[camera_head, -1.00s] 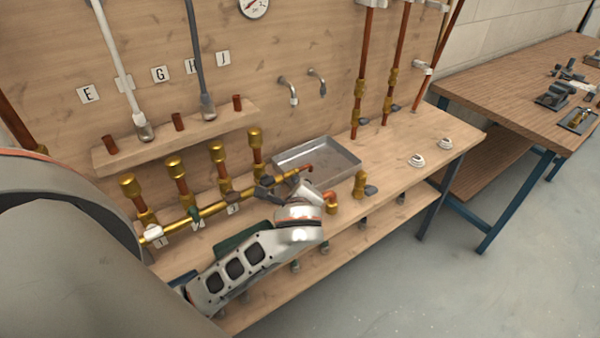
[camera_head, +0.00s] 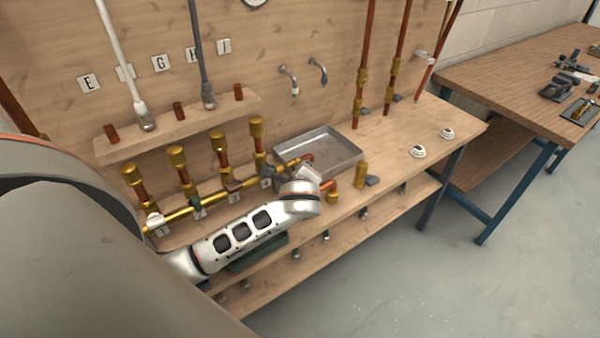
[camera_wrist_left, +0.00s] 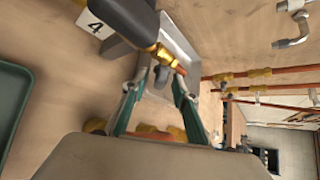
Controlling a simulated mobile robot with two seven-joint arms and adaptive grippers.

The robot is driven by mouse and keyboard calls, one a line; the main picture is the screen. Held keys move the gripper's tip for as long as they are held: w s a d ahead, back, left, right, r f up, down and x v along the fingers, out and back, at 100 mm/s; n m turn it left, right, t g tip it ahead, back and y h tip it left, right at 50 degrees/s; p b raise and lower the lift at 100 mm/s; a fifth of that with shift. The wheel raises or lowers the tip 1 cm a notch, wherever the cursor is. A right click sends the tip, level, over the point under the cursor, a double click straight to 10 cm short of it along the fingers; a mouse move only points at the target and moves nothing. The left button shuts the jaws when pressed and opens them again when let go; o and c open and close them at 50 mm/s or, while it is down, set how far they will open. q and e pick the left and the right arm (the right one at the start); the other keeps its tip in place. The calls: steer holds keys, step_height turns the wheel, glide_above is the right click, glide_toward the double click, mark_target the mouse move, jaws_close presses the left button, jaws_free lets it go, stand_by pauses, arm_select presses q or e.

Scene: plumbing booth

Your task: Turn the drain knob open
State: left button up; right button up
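A brass pipe line (camera_head: 180,214) with several capped uprights runs along the bench and ends in a copper elbow (camera_wrist_left: 180,70) over a metal tray (camera_head: 345,147). In the left wrist view, a small dark grey knob (camera_wrist_left: 161,76) sits below the brass end fitting, by the elbow; it looks like the drain knob. My left gripper (camera_wrist_left: 158,88) is open, with its fingers on either side of this knob; contact cannot be told. In the head view my left wrist hides the knob. My right gripper is not in view.
A large dark handle (camera_wrist_left: 130,18) is close above the left finger, near the label 4 (camera_wrist_left: 94,24). A brass valve (camera_head: 361,174) stands right of my wrist. A green tray (camera_wrist_left: 12,105) is on the left in the wrist view.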

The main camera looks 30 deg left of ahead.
arm_select(q)
jaws_close()
